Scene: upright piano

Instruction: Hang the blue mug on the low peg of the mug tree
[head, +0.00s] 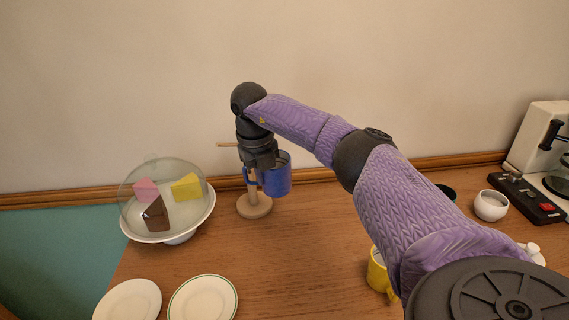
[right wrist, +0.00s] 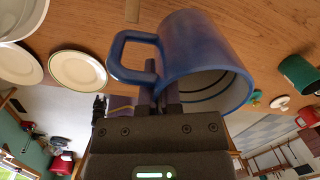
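The blue mug (head: 278,180) is off the table beside the post of the wooden mug tree (head: 255,207) in the head view. In the right wrist view the mug (right wrist: 205,55) fills the upper middle, its mouth toward the camera and its handle (right wrist: 118,50) to the left. My right gripper (head: 258,165) is in front of the tree's upper part; its fingers (right wrist: 161,97) close at the mug's handle side. One peg shows left of the gripper; the low peg is mostly hidden, so I cannot tell if the handle is around it. My left gripper is not in view.
A glass-domed cake stand (head: 180,234) stands left of the tree. Two plates (head: 203,300) lie at the front left. A yellow mug (head: 378,272) is partly behind my right arm. A white bowl (head: 491,205) and coffee machine (head: 540,150) are at right. The wall is close behind the tree.

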